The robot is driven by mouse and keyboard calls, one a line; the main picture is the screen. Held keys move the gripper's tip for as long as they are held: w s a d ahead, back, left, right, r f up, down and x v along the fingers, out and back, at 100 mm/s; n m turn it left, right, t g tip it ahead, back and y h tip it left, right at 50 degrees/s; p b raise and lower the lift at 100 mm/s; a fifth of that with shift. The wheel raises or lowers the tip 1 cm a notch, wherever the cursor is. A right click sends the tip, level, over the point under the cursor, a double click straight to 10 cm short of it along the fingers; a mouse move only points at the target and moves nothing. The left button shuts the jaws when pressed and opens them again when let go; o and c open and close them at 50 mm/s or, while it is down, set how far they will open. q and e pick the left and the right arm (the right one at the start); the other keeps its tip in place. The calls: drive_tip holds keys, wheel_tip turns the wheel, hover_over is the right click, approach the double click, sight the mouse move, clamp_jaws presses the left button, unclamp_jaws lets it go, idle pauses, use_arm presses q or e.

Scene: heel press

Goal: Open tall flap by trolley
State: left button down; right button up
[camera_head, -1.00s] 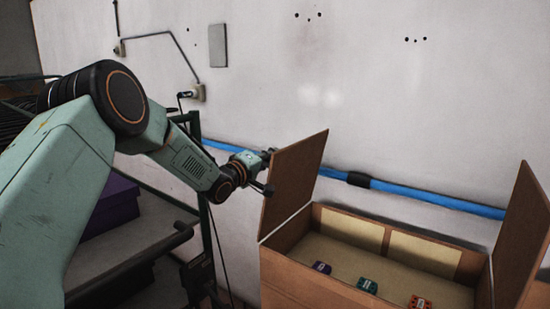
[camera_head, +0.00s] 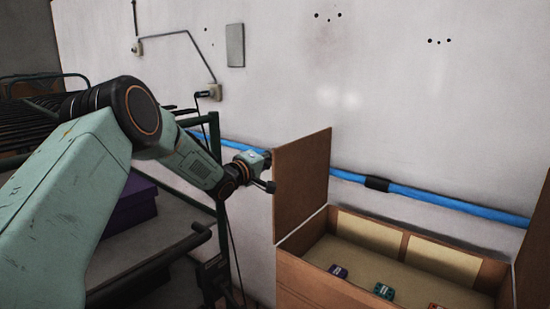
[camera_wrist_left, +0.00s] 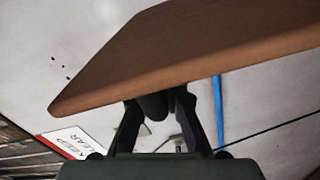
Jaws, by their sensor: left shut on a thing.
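The tall flap (camera_head: 302,185) is a brown panel standing up from the left side of the open carton (camera_head: 310,283), the side toward the trolley (camera_head: 216,180). It stands about upright. My left gripper (camera_head: 268,172) is at the flap's left edge, around mid height, and is shut on it. In the left wrist view the flap (camera_wrist_left: 190,50) crosses above the gripper (camera_wrist_left: 158,105), and its board hides the fingertips. My right gripper is not in view.
Another raised flap (camera_head: 534,255) stands at the carton's right. A purple box (camera_head: 130,205) sits on the trolley. A blue pipe (camera_head: 430,198) runs along the wall behind.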

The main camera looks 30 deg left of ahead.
use_arm(q)
drive_tip(key=c, duration=1.4)
unclamp_jaws()
drive_tip(key=shift+w+f, duration=0.1)
drive_tip(key=shift+o, duration=0.2)
drive_tip(key=s+a, duration=0.1)
drive_tip(key=s, duration=1.1)
drive_tip(key=shift+a, duration=0.3)
